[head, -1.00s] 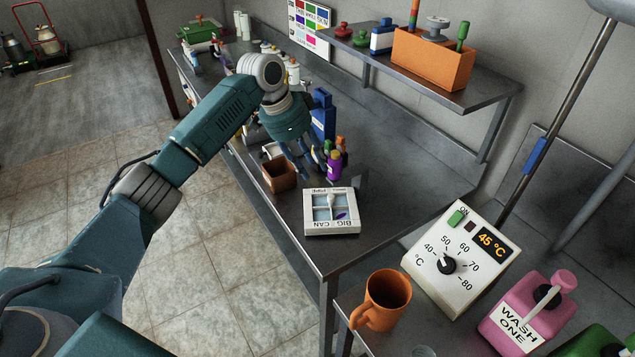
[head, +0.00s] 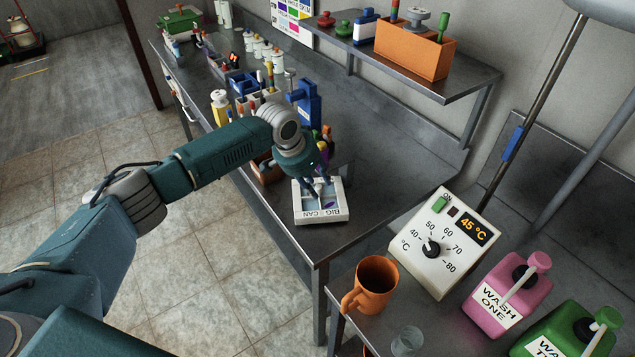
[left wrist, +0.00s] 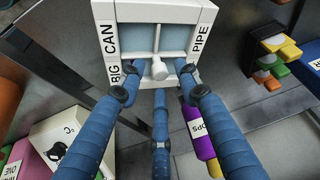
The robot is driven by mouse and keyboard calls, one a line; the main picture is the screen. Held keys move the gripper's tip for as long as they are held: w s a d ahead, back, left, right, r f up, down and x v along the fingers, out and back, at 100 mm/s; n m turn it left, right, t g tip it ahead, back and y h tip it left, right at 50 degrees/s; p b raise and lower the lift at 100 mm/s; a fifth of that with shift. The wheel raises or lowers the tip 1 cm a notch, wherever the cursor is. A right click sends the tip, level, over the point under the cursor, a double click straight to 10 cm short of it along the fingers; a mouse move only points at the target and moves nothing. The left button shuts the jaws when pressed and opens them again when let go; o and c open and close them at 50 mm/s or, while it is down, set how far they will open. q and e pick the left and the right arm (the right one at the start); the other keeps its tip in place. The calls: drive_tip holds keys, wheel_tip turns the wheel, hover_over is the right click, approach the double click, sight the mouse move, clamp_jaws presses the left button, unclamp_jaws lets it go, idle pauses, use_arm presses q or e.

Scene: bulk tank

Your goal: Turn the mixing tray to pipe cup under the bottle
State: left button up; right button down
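The mixing tray (head: 322,215) is a white square with compartments, lying flat on the steel bench. Its BIG CAN side faces the near edge in the head view; a purple mark shows inside. In the left wrist view the tray rim (left wrist: 110,45) has BIG CAN at left and PIPE at right. A purple bottle (left wrist: 192,125) is beside the fingers. My right gripper is not in view.
A brown box (head: 265,172) is partly hidden by my arm. An orange mug (head: 372,285), the temperature unit (head: 435,255) and a pink wash bottle (head: 503,300) stand at the front right. Bare bench lies right of the tray.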

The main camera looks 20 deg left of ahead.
use_arm(q)
drive_tip(key=shift+x, duration=0.95)
drive_tip(key=shift+c, duration=0.6)
clamp_jaws()
drive_tip(key=shift+r, duration=0.15)
